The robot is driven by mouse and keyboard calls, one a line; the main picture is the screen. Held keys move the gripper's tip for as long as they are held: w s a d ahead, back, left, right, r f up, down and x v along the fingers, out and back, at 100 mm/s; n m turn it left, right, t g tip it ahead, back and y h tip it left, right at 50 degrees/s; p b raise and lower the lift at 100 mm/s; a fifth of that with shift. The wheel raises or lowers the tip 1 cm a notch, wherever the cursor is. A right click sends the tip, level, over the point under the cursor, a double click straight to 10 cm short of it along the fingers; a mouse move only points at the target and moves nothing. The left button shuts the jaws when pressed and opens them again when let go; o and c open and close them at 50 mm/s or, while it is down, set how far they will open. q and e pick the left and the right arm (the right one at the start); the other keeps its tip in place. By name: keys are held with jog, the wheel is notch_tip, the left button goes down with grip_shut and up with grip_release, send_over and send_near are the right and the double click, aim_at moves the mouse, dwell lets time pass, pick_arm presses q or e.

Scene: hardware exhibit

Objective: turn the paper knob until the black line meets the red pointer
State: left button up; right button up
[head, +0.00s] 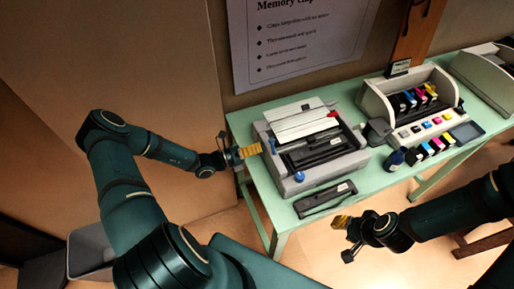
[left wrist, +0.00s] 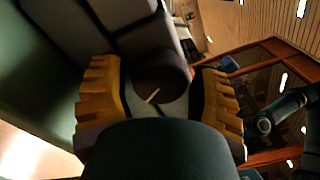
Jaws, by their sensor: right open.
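A grey printing machine (head: 290,185) with white paper on top stands on the left part of the green table. In the left wrist view, a dark round knob (left wrist: 160,85) sticks out from a grey side. A short pale line (left wrist: 152,97) shows on its end; I see no black line there. My left gripper (head: 247,150) is at the machine's left side. It also shows in the left wrist view (left wrist: 158,108), open, its yellow fingers either side of the knob with gaps. A red piece (head: 332,114) sits at the paper's right end; I cannot tell whether it is the pointer. My right gripper (head: 346,234) is open and empty in front of the table.
A dark flat part (head: 325,199) lies at the table's front edge. A dark blue bottle (head: 394,160) and a grey ink-cartridge exhibit (head: 425,95) stand to the right. A wall poster (head: 295,40) hangs behind. A grey bin (head: 90,250) stands on the floor at left.

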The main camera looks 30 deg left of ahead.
pick_arm(q)
jog(key=shift+o, duration=0.7)
jog(key=v, duration=1.2)
jog(key=shift+a, duration=0.15)
